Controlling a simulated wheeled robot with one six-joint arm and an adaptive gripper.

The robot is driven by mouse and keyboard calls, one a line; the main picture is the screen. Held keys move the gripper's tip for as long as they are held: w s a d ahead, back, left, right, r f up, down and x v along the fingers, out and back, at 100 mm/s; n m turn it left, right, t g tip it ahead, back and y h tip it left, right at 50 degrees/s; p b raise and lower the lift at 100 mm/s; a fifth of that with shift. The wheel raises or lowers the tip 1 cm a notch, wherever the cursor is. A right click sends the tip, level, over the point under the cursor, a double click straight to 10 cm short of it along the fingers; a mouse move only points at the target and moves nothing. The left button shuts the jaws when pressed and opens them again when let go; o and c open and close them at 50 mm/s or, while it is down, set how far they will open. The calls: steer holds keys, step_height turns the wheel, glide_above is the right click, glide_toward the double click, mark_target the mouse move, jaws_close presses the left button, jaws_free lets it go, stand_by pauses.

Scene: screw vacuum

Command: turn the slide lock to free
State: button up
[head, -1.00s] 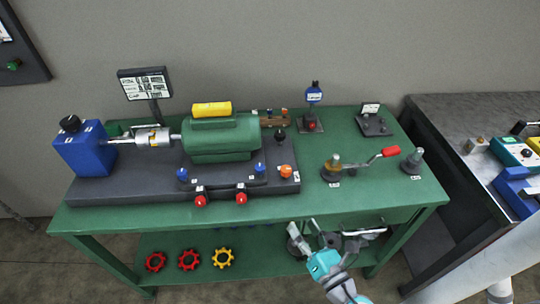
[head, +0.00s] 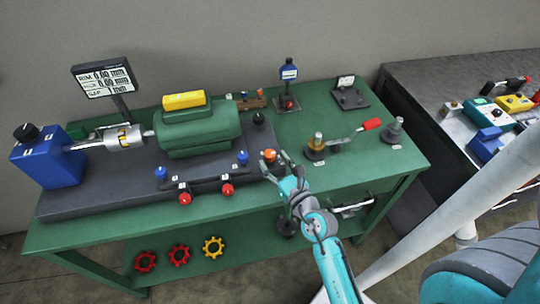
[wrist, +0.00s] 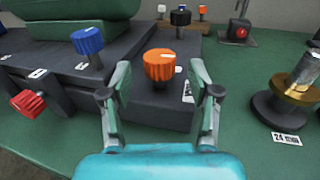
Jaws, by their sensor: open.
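An orange ribbed knob (head: 269,156) stands upright at the right front end of the dark base plate (head: 90,196). No readable label in view names the slide lock. In the wrist view the orange knob (wrist: 159,64) has a white mark on the right of its top. My gripper (head: 274,162) is open and close to this knob. In the wrist view the fingers of my gripper (wrist: 162,80) stand to the left and right of the knob, with gaps on both sides. The knob's post goes down into a dark block.
A blue knob (wrist: 87,41) and a red knob (wrist: 28,103) are left of my gripper. A black knob (wrist: 180,18) stands behind. Green tabletop lies clear between.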

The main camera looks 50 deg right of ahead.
steer(key=shift+x, duration=1.4)
jaws_close()
